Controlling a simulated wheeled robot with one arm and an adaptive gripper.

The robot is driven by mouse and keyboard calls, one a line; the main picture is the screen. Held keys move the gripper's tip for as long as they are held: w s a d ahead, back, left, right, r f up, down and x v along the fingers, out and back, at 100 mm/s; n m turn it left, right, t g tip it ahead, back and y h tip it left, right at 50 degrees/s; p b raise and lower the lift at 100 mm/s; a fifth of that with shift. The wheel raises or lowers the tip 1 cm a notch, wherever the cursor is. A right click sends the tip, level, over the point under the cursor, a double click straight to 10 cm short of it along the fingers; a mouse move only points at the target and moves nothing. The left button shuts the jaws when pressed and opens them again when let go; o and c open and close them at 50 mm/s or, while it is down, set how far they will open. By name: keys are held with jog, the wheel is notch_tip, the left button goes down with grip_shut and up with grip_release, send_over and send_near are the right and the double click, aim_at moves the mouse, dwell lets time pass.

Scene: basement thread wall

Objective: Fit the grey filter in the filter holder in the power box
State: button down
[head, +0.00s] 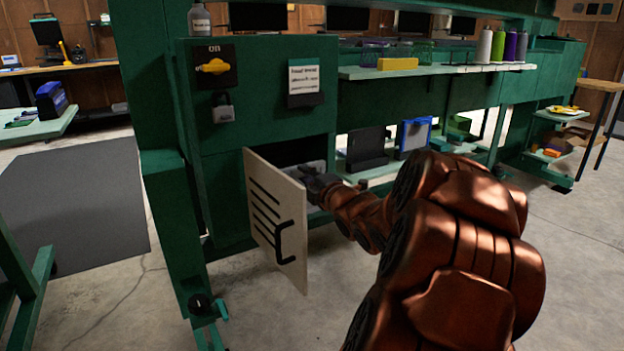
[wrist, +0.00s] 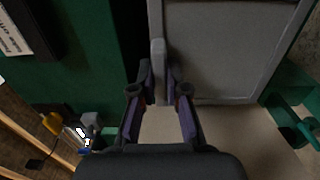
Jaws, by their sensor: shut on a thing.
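The power box is the green cabinet (head: 262,65), and its pale door (head: 277,215) with black stripes and a black handle stands open. My gripper (head: 318,184) is at the box's opening, just right of the door. A bit of the filter (head: 315,167) shows behind the gripper in the head view. The filter holder is not visible, and I cannot tell how far in the filter sits.
A shelf (head: 430,71) with thread spools and a yellow block runs to the right. The open door's edge is close to my gripper.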

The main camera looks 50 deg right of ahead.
aim_at(300, 182)
jog(key=f+x, duration=0.3)
jog(key=x, duration=0.8)
jog(key=shift+w+d, duration=0.15)
jog(key=shift+w, duration=0.2)
dwell(0.6)
jog(key=shift+s, duration=0.1)
dwell(0.8)
jog(key=shift+f+b, duration=0.25)
jog(key=shift+b, duration=0.15)
jog(key=c, duration=1.1)
grip_release()
jog(key=v, duration=1.2)
